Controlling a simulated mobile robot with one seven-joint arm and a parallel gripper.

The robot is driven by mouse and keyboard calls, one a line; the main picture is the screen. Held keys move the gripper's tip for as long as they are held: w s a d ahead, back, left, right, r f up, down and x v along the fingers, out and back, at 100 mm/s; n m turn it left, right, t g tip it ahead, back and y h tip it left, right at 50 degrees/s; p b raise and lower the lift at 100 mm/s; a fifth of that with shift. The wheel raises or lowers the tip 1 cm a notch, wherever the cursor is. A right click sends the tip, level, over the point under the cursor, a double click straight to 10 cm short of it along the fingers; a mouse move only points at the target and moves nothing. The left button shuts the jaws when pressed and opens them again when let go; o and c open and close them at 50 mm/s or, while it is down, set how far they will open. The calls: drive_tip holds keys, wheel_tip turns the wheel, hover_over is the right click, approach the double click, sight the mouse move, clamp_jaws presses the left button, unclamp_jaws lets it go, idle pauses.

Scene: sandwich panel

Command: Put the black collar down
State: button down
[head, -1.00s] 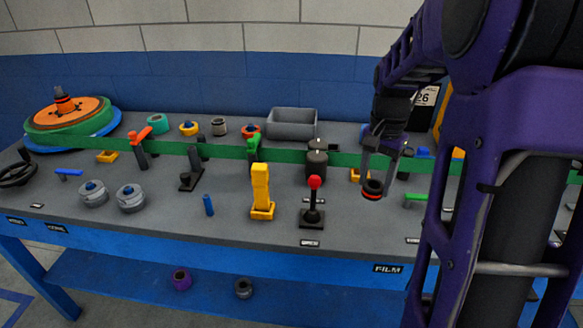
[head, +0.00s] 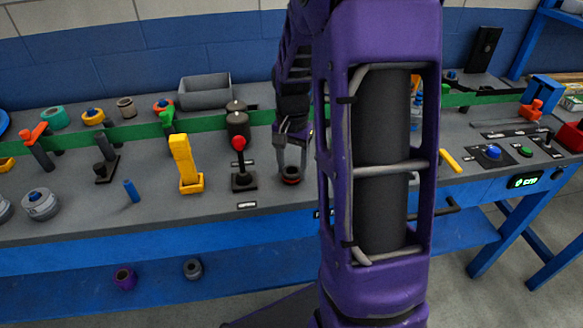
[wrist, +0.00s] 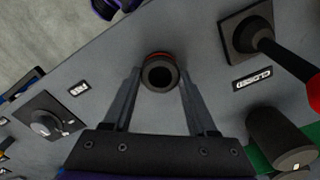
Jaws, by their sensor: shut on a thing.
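The black collar (head: 291,175), a short ring with a red-orange band, is between the fingers of my gripper (head: 291,168), just right of the red-knobbed lever (head: 240,165). In the wrist view the collar (wrist: 159,73) is seen from above, bore facing the camera, with the two gripper fingers (wrist: 159,85) shut on its sides. It is at or just above the grey bench top (head: 220,220); I cannot tell if it touches.
A green strip (head: 140,130) runs across the bench behind. The wrist view shows a dial (wrist: 45,122) at left. Bench surface around the collar is bare.

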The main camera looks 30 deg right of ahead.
drive_tip(key=shift+f, duration=0.2)
drive_tip(key=shift+c, duration=1)
unclamp_jaws()
wheel_tip(320, 180, up, 12)
drive_tip(key=p, duration=0.2)
drive_tip(key=shift+r, duration=0.15)
